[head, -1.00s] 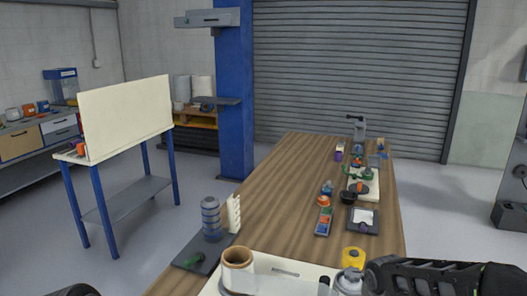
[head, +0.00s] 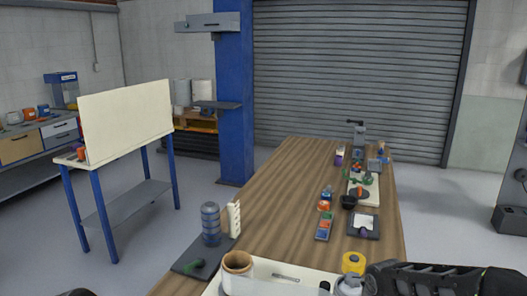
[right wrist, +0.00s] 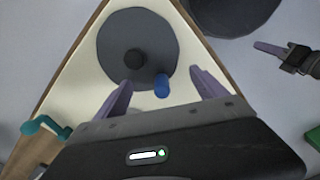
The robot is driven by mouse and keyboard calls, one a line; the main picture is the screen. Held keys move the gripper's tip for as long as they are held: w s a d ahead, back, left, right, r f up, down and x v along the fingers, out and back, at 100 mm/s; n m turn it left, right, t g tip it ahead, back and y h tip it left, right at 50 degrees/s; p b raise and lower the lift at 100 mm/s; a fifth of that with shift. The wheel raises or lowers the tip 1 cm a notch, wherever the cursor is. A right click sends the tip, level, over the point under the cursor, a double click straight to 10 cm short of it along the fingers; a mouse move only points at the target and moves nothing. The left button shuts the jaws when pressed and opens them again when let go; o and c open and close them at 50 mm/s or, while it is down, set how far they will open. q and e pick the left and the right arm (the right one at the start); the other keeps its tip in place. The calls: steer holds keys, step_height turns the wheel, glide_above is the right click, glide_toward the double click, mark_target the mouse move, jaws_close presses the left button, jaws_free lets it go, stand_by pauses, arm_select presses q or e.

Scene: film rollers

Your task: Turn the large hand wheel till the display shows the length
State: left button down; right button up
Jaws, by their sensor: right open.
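In the right wrist view a round grey wheel (right wrist: 112,52) with a dark hub sits on a cream panel (right wrist: 75,88). A blue knob (right wrist: 161,87) stands near the wheel's rim. My right gripper (right wrist: 165,88) is open, its two purple fingers on either side of the blue knob, with nothing gripped; I cannot tell whether they touch it. What looks like my left gripper (right wrist: 268,48) shows at the right edge, apart from the wheel, its jaw state unclear. In the head view the wheel and both grippers are out of sight. I can make out no length display.
A teal crank (right wrist: 45,127) is left of the wheel. On the wooden table (head: 285,190), a cream tray-like top (head: 290,275) with a brown-rimmed roll (head: 238,262) lies near me. Several small items stand along the table's right side; its middle is clear.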

steer(key=shift+r+p, duration=2.4)
steer(key=shift+r, duration=1)
